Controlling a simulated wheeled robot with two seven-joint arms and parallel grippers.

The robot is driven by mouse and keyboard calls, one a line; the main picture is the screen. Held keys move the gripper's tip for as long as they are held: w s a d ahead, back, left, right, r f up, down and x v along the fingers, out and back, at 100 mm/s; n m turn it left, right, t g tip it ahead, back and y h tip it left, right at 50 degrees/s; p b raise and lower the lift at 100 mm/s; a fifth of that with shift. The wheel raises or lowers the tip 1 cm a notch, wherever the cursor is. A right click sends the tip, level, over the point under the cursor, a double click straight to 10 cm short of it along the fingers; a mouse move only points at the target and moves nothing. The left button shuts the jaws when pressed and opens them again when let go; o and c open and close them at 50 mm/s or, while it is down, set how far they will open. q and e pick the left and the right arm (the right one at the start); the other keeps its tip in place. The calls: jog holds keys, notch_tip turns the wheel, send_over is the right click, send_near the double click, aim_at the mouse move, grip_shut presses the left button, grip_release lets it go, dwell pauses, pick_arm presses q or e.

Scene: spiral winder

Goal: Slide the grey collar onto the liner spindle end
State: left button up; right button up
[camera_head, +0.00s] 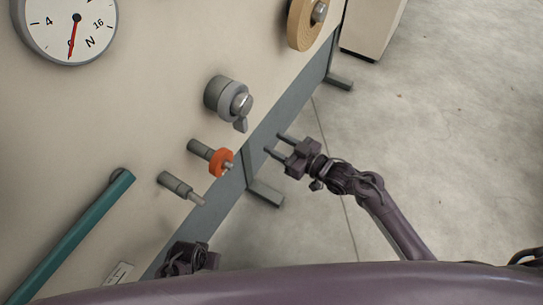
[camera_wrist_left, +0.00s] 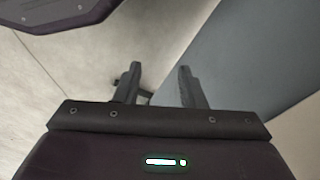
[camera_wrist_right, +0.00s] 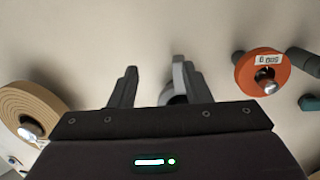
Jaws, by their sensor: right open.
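A grey collar (camera_head: 231,90) with a small lever sits around a grey hub with a silver shaft end (camera_head: 242,103) on the beige panel. In the right wrist view the grey collar (camera_wrist_right: 178,84) is partly hidden behind a finger. My right gripper (camera_head: 272,143) is open and empty, in front of the panel, right of and below the collar in the head view. Its fingers also show apart in the right wrist view (camera_wrist_right: 160,68). My left gripper (camera_wrist_left: 159,68) is open and empty, near the floor side. Which shaft is the liner spindle, I cannot tell.
An orange disc (camera_head: 221,162) sits on a peg below the collar, with a bare grey peg (camera_head: 178,187) lower left. A tan roll (camera_head: 303,25) is at the top right. A teal bar (camera_head: 66,238) and a dial (camera_head: 68,27) are at left. Floor is clear at right.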

aim_at(246, 128)
jog(key=w+a+r+b, duration=0.1)
jog(key=a, duration=0.1)
jog(key=w+a+r+n+y+b, duration=0.1)
jog(key=a+b, duration=0.1)
jog(key=a, duration=0.1)
jog(key=w+a+r+y+b, duration=0.1)
jog(key=w+a, duration=0.1)
jog(key=a, duration=0.1)
jog(key=shift+w+a+r+n+g+b, duration=0.1)
jog(key=shift+a+r+n+g+b, duration=0.05)
jog(key=shift+n+g+b, duration=0.2)
pick_arm(q)
notch_tip(246, 128, up, 12)
jog(key=d, duration=0.1)
jog(key=shift+w+d+m, duration=0.3)
jog(key=shift+w+m, duration=0.1)
pick_arm(e)
jog(key=shift+w+a, duration=0.45)
jog(key=shift+a, duration=0.15)
pick_arm(q)
jog(key=shift+r, duration=0.1)
pick_arm(e)
jog(key=shift+r, duration=0.1)
grip_shut()
dwell(0.7)
